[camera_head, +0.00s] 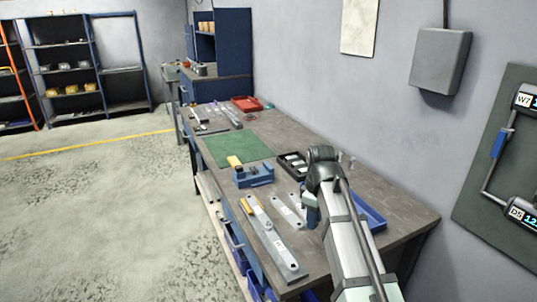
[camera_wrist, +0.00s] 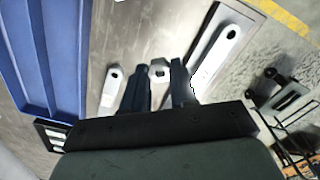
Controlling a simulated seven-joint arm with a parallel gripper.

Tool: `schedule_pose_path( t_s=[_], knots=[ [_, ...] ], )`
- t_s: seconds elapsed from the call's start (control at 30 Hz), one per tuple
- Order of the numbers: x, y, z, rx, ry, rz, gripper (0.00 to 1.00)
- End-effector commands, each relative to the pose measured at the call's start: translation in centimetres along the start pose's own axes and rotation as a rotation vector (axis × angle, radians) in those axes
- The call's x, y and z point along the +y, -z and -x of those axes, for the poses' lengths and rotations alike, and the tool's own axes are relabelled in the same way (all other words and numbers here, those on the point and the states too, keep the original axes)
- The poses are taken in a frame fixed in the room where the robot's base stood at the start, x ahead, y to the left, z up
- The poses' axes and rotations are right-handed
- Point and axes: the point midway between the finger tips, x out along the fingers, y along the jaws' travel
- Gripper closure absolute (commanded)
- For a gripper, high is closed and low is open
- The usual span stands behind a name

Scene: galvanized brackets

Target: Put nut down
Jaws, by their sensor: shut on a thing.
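A light metal nut (camera_wrist: 160,68) shows between the fingertips of my gripper (camera_wrist: 160,80) in the wrist view. My gripper is shut on it. In the head view my gripper (camera_head: 311,210) is over the near part of the workbench (camera_head: 400,205), and I cannot make out the nut there. Long galvanized brackets lie beside it: a large one (camera_head: 278,245) to the left and a smaller one (camera_head: 288,212) closer by. In the wrist view a large bracket (camera_wrist: 220,48) is right of the fingers and a smaller one (camera_wrist: 112,85) is left. The nut's height above the bench is unclear.
A blue tray (camera_head: 373,218) lies right of my arm; it also shows in the wrist view (camera_wrist: 45,60). A black tray (camera_head: 283,166), a blue fixture (camera_head: 255,179) and a green mat (camera_head: 236,151) are farther back. The bench's front edge is close to the large bracket.

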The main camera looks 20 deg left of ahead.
Motion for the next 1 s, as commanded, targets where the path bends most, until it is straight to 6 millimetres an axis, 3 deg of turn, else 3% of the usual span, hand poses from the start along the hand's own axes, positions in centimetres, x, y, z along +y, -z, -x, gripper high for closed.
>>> schedule_pose_path(
  t_s=[0.27, 0.6, 1.0],
  knots=[
    [-0.3, -0.2, -1.0, -0.007, 0.008, -0.011, 1.00],
    [-0.4, -0.2, -5.8, -0.007, 0.008, -0.011, 1.00],
    [-0.4, -0.2, -9.1, -0.006, 0.007, -0.010, 1.00]
  ],
)
